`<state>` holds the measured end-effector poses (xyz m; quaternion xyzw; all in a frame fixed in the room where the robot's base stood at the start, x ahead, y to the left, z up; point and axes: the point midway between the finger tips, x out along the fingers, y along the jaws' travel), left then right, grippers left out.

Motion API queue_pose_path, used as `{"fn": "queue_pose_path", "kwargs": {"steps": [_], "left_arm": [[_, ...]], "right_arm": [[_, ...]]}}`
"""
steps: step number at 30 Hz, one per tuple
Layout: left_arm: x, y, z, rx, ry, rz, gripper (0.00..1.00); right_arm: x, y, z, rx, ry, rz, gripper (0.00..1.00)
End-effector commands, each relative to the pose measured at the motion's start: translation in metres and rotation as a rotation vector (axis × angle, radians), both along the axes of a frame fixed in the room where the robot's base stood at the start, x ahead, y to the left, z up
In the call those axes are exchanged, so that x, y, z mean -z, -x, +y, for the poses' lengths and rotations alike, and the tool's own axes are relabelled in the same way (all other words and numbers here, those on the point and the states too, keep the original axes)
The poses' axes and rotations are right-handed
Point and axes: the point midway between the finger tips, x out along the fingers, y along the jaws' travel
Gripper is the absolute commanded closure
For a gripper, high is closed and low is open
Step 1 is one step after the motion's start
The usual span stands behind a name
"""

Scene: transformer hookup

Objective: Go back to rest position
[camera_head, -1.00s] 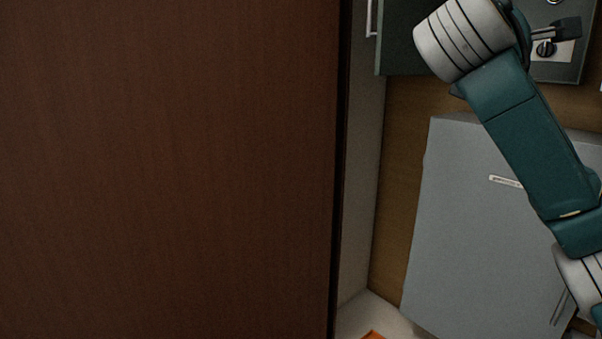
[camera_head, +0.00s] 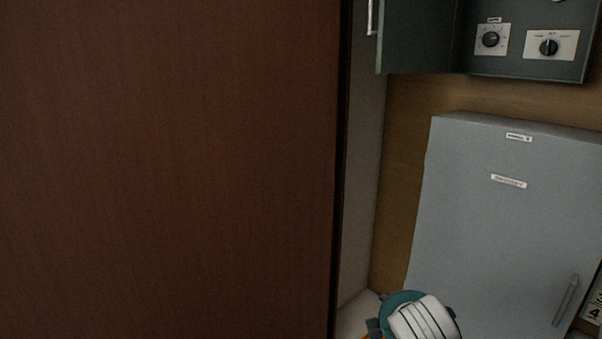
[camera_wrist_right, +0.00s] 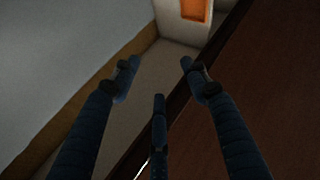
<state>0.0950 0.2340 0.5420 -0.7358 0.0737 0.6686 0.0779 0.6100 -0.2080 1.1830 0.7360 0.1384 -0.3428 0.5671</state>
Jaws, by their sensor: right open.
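My right gripper (camera_wrist_right: 158,85) shows in the right wrist view with its dark fingers spread apart and nothing between them. In the head view, part of my right arm shows at the bottom, right of the brown panel; its fingers are not visible there. My left gripper is in neither view. A grey cabinet (camera_head: 480,230) with two small labels and a handle stands at the right in the head view. Above it is a dark green control box (camera_head: 520,50) with two rotary knobs, and its door (camera_head: 415,40) stands open on the left.
A large brown panel (camera_head: 170,170) fills the left of the head view and also shows at the right of the wrist view (camera_wrist_right: 270,80). A narrow pale wall (camera_head: 360,190) stands beside it. An orange thing (camera_wrist_right: 196,10) shows at the top of the wrist view.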

Motion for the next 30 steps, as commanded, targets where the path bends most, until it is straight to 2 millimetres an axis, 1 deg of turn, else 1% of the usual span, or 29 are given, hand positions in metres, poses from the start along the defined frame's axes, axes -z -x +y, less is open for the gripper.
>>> {"fn": "queue_pose_path", "kwargs": {"steps": [1,2,3,5,6,9,12,16,21,26,27,30], "left_arm": [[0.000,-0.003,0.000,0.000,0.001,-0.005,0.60],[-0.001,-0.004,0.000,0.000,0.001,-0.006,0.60],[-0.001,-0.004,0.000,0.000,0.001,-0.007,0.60],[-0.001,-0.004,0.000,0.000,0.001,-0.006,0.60],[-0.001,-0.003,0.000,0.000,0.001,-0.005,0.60],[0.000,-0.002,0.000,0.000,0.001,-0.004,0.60],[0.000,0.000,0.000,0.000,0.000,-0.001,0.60],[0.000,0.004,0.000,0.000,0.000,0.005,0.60],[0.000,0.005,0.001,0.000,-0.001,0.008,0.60],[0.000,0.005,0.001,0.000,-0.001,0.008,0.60],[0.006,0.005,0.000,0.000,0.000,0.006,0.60],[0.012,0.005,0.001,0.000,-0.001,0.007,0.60]], "right_arm": [[0.038,0.027,0.005,0.037,-0.086,0.050,0.54],[0.056,0.042,0.007,0.066,-0.139,0.071,0.54],[0.078,0.063,0.010,0.107,-0.206,0.100,0.54],[0.110,0.096,0.012,0.181,-0.303,0.147,0.54],[0.127,0.119,0.014,0.233,-0.365,0.175,0.54],[0.159,0.167,0.014,0.356,-0.481,0.232,0.54],[0.179,0.206,0.013,0.459,-0.559,0.275,0.54],[0.196,0.247,0.010,0.573,-0.631,0.317,0.54],[0.209,0.292,0.007,0.704,-0.698,0.357,0.54],[0.217,0.332,0.002,0.823,-0.742,0.388,0.54],[0.234,0.323,0.003,0.815,-0.738,0.387,0.54],[0.264,0.317,0.004,0.815,-0.732,0.397,0.54]]}}
